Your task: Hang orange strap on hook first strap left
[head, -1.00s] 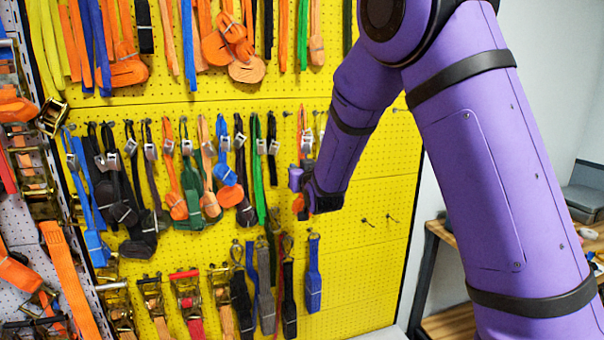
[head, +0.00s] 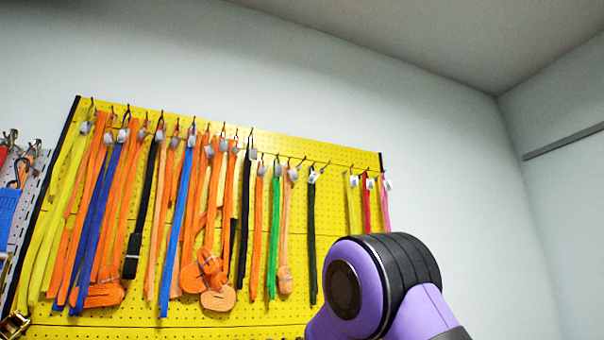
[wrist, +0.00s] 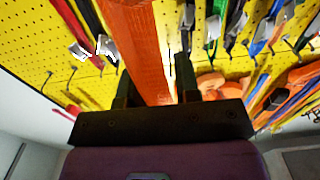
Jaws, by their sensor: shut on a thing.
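In the wrist view, my gripper (wrist: 153,68) is shut on a wide orange strap (wrist: 140,35). The strap runs between the two dark fingers and up out of the picture; its ends are hidden. The yellow pegboard (wrist: 30,45) is beyond it, with the hanging straps seen upside down. In the head view, my gripper and the held strap are out of sight. The upper hook row shows on the yellow board (head: 335,215), and a bare hook (head: 325,165) shows right of a dark green strap (head: 312,240).
Several yellow, orange and blue straps (head: 165,240) crowd the board's left and middle. Yellow, red and pink straps (head: 367,205) hang at its right end. Bare board lies between them and the dark green strap. A plain wall (head: 480,200) is to the right.

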